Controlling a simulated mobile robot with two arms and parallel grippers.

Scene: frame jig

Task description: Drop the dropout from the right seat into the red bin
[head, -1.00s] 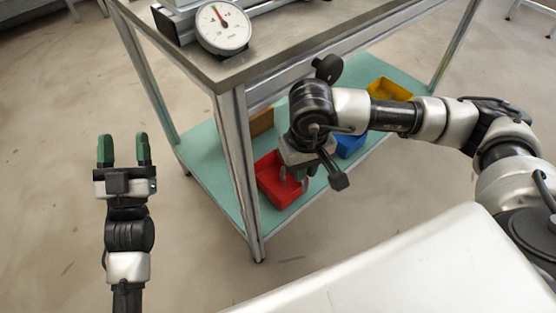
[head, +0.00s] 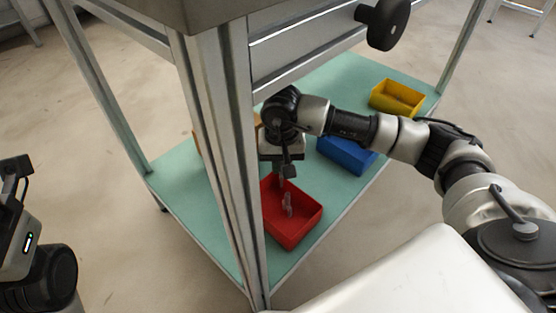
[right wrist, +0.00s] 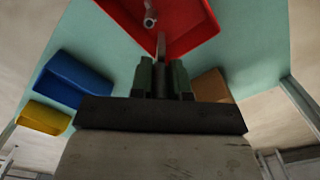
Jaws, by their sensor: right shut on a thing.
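My right gripper (head: 281,181) points down over the red bin (head: 309,233) on the lower shelf. In the right wrist view its green-tipped fingers (right wrist: 160,66) are shut on a thin grey piece, the dropout (right wrist: 161,44), which sticks out toward the bin. Much of the dropout is hidden between the fingers. Another small grey part (head: 287,204) shows inside the red bin; it also shows in the right wrist view (right wrist: 150,15). The right seat is not in view. Part of my left arm shows at the left edge, without its fingertips.
A blue bin (head: 347,156) and a yellow bin (head: 397,98) stand farther back on the green shelf (head: 330,85). A brown box stands left of the red bin, partly behind the table leg (head: 238,150). The tabletop overhangs the shelf.

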